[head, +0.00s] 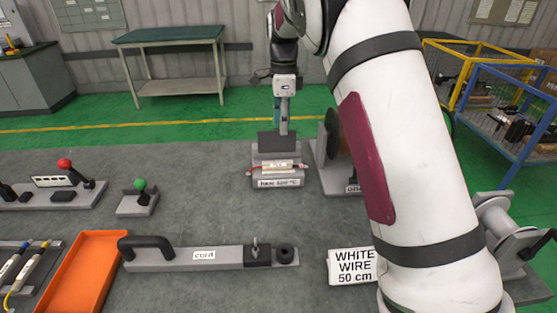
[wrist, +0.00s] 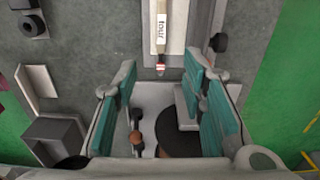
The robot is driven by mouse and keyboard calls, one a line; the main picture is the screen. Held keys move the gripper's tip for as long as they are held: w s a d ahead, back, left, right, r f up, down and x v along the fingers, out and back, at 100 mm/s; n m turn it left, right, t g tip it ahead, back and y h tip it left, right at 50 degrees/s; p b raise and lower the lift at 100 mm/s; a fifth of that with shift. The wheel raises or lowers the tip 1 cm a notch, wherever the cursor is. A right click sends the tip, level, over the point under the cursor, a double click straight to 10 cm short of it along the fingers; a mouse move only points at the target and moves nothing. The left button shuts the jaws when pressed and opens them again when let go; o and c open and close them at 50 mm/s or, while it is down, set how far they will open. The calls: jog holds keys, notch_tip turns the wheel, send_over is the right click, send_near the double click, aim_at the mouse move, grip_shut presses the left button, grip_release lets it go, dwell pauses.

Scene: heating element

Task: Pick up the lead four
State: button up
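The lead four (wrist: 161,34) shows in the wrist view at the top middle, with a white label reading "four" and a red-banded tip pointing toward my gripper (wrist: 160,75). It lies on a pale block. The teal-padded fingers are wide apart with nothing held between them, and the lead's tip is near the gap between them. In the head view, a lead with a pale label and red ends (head: 277,167) lies across a grey stand; its label is too small to read surely. My gripper (head: 282,110) is above and behind that stand.
A cord fixture (head: 205,256) with a black handle, an orange tray (head: 88,270) and a "WHITE WIRE 50 cm" sign (head: 354,266) stand in front. More leads (head: 25,265) lie at the left. A spool (head: 497,222) is at the right, partly behind my arm. Bench between is clear.

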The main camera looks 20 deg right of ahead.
aim_at(281, 165)
notch_tip(281, 165, down, 14)
jog(key=shift+w+a+f+b, duration=0.1)
jog(key=shift+w+b, duration=0.05)
jog(key=shift+b, duration=0.85)
jog(key=shift+c, duration=0.4)
grip_shut()
